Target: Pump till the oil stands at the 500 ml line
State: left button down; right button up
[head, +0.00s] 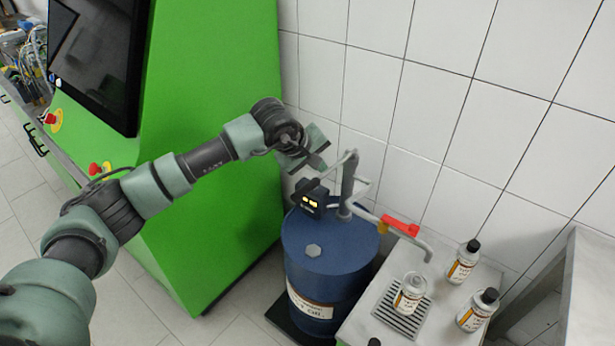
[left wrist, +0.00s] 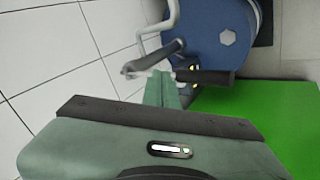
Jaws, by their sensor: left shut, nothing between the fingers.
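A blue oil drum (head: 322,268) carries a grey hand pump (head: 348,185) with a black lever grip (left wrist: 205,77). The pump's spout (head: 427,246), with a red valve handle (head: 400,225), reaches right. An uncapped labelled bottle (head: 411,290) stands upright on a drip grate, near the spout's end. Its oil level and marks are too small to read. My left gripper (head: 322,164) is shut and empty, just above the pump lever. In the left wrist view its fingers (left wrist: 165,88) overlap the grip; contact cannot be told. My right gripper is out of view.
A black display box (head: 310,198) with yellow digits, unreadable, sits on the drum. Two black-capped bottles (head: 463,262) (head: 477,310) stand on the bench (head: 365,322) at right. A green cabinet (head: 215,130) with a screen is at left. A tiled wall stands behind.

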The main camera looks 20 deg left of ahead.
pick_arm(q)
jog(key=shift+m+t+y, duration=0.6)
jog(key=shift+m+y, duration=0.2)
jog(key=shift+y, duration=0.1)
jog(key=a+r, duration=0.1)
jog(key=r, duration=0.1)
jog(key=w+a+r, duration=0.1)
jog(key=a+r, duration=0.1)
jog(key=shift+w+a+r, duration=0.1)
jog(key=shift+w+r, duration=0.05)
jog(key=shift+r, duration=0.05)
jog(key=b, duration=0.4)
send_over(306, 187)
notch_tip(306, 187, down, 8)
jog(key=shift+f, duration=0.45)
dwell(0.8)
jog(key=shift+f+b, duration=0.4)
jog(key=shift+b, duration=0.25)
